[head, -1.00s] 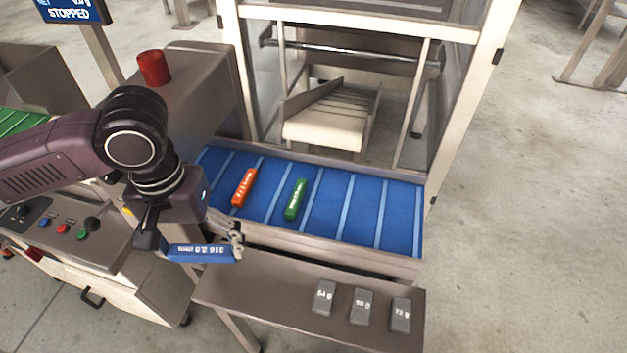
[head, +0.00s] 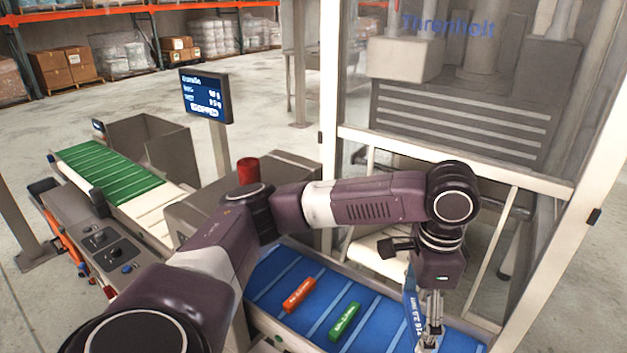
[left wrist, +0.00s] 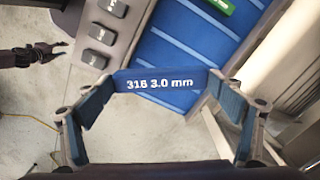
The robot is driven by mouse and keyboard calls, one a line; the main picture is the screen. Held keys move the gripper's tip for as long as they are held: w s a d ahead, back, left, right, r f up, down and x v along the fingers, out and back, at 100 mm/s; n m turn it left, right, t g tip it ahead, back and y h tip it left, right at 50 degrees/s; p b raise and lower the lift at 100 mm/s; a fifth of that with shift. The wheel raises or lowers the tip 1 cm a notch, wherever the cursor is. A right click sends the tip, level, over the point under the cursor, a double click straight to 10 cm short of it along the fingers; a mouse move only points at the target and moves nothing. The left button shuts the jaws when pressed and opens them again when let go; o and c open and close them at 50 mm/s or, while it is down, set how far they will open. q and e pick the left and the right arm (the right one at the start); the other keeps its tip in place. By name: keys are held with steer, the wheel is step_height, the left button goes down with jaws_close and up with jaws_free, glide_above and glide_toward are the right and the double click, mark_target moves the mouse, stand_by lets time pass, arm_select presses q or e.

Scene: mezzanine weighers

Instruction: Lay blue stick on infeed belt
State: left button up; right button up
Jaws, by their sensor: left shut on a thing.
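My left gripper (head: 430,335) is shut on the blue stick (head: 412,305), near the right part of the infeed belt (head: 375,338). In the left wrist view the stick (left wrist: 160,82), printed "316 3.0 mm", spans between the two fingers, in front of the belt's near edge and the floor. I cannot tell its height above the belt. The belt is blue with lighter cross stripes. An orange stick (head: 299,295) and a green stick (head: 344,321) lie apart on it. My right gripper (left wrist: 45,55) shows small at the left of the left wrist view; its opening is unclear.
Several grey weights (left wrist: 103,33) sit on a steel shelf beside the belt. A white-framed guard (head: 455,165) stands behind the belt. A red beacon (head: 248,170) tops the steel housing. A display (head: 205,97) and a green belt (head: 105,170) are at the left.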

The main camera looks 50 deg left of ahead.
mark_target(413, 294)
arm_select(q)
steer(key=w+m, duration=0.1)
steer(key=a+r+m+p, duration=0.1)
steer(key=w+a+m, duration=0.1)
steer(key=m, duration=0.1)
steer(key=shift+w+r, duration=0.25)
steer(key=shift+w, duration=0.1)
steer(key=shift+w+a+m+p, duration=0.25)
steer(key=shift+a+m+p, duration=0.1)
steer(key=shift+m, duration=0.25)
steer(key=shift+w+a+m+p, duration=0.2)
steer(key=shift+w+a+m, duration=0.1)
steer(key=shift+m, duration=0.3)
step_height(413, 294, down, 20)
steer(key=shift+p, duration=0.6)
steer(key=shift+s+f, duration=0.1)
steer(key=o, duration=1)
steer(key=shift+o, duration=0.2)
step_height(413, 294, up, 12)
steer(key=shift+r+b, duration=0.2)
steer(key=shift+b, duration=0.15)
steer(key=shift+f, duration=0.15)
